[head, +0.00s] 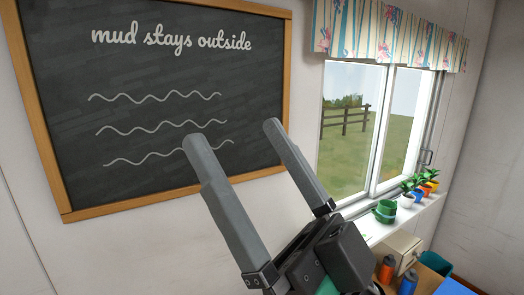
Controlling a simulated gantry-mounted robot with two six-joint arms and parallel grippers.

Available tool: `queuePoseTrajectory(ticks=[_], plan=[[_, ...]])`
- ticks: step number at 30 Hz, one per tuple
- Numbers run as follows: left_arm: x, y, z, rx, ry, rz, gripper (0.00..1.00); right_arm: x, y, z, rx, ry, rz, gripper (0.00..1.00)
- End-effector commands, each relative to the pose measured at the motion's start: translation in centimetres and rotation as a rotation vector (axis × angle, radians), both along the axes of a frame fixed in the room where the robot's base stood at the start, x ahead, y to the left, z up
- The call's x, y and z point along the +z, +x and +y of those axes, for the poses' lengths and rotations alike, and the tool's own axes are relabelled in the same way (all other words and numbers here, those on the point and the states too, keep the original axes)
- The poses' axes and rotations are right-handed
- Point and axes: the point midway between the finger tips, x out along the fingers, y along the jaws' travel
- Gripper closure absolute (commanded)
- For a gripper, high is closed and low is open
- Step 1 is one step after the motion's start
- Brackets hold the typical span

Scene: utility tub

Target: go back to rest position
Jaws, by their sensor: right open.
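My right gripper (232,134) is raised in the middle of the head view, in front of the wall and the chalkboard. Its two long grey fingers point up and to the left. They are spread wide apart and nothing is between them. My left gripper is not in the head view.
A wood-framed chalkboard (130,90) hangs on the wall. A window (370,130) with a patterned valance is at right. Its sill holds a green mug (385,211) and several small potted plants. An orange bottle (386,269) and a blue bottle (408,283) stand at lower right.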

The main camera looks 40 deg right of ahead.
Motion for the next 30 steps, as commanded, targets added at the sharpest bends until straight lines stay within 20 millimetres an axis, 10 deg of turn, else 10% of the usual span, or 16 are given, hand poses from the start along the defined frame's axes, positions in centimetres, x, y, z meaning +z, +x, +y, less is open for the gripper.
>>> queuePoseTrajectory(ticks=[11, 18, 30], plan=[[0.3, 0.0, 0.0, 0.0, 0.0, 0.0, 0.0, 0.4, 0.1, -1.2, -0.104, -0.02, 0.031, 0.0], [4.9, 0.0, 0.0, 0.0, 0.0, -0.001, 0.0, 4.9, 0.2, -1.2, -0.102, -0.02, 0.031, 0.0], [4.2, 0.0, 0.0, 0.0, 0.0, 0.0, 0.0, 4.2, 0.2, -1.2, -0.101, -0.019, 0.032, 0.0]])
